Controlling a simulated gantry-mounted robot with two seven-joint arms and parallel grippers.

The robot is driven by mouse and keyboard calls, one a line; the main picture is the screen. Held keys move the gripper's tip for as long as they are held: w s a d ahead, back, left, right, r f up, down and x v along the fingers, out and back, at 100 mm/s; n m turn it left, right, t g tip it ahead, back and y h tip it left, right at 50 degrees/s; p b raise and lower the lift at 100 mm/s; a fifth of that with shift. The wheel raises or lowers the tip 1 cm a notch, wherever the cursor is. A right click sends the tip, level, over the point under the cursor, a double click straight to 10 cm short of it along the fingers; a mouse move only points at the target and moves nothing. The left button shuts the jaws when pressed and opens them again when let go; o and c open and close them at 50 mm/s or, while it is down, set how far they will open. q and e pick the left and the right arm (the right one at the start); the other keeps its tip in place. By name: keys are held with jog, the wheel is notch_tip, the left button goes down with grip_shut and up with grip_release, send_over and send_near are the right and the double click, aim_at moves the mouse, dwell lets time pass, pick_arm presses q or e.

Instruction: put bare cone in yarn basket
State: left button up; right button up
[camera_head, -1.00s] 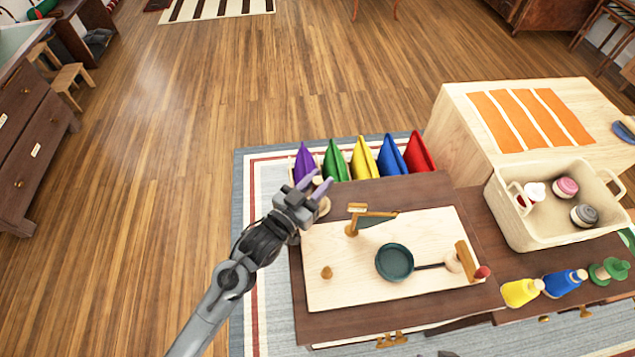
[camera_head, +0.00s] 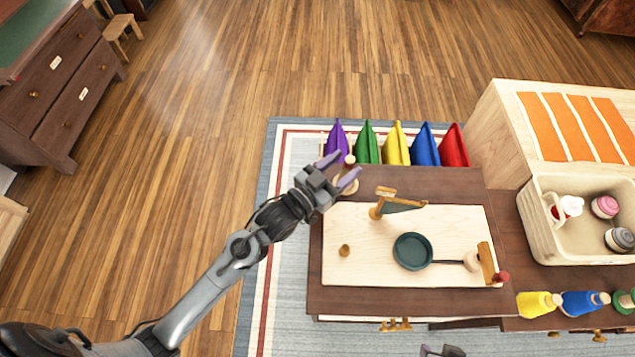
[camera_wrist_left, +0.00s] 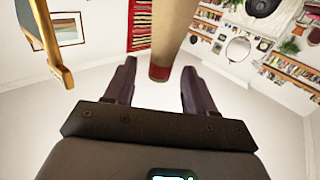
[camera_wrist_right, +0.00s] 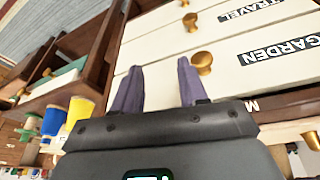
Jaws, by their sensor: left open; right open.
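A tan, tapered wooden piece (camera_head: 349,184) stands at the back left of the dark cabinet top; it looks like the bare cone. In the left wrist view a tan cone shape (camera_wrist_left: 160,45) with a reddish end shows between and beyond the fingers. My left gripper (camera_head: 341,172) is open around or just above it; contact cannot be told. The yarn basket (camera_head: 545,238) is a cream bin at the right, holding pink, grey and red-white yarn pieces. My right gripper (camera_wrist_right: 152,82) is open and empty before white drawers; only a bit shows at the head view's bottom edge.
A pale board (camera_head: 455,223) carries a dark green pan (camera_head: 412,251), a wooden stand (camera_head: 384,203) and a small wooden knob (camera_head: 344,250). Coloured pouches (camera_head: 397,145) line the back.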

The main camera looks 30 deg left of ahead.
pick_arm(q)
jog(key=p+v, duration=0.2)
jog(key=v, duration=0.7)
jog(key=s+a+f+n+g+y, duration=0.1)
jog(key=s+a+f+g+y, duration=0.2)
jog(key=f, duration=0.4)
jog(key=s+g+y, duration=0.1)
jog(key=s+g, duration=0.1)
jog(key=shift+s+f+n+g, duration=0.2)
jog(key=shift+n+g, duration=0.1)
jog(key=shift+g, duration=0.1)
jog(key=shift+o, duration=0.3)
jog(key=s+a+f+g+y, duration=0.1)
jog(key=s+g, duration=0.2)
jog(key=s, duration=0.3)
jog(key=s+a+f+g+y, duration=0.1)
jog(key=s+f+g, duration=0.1)
jog(key=s+g, duration=0.2)
jog(key=shift+s+a+f+n, duration=0.3)
jog(key=shift+s+a, duration=0.05)
jog(key=shift+s, duration=0.75)
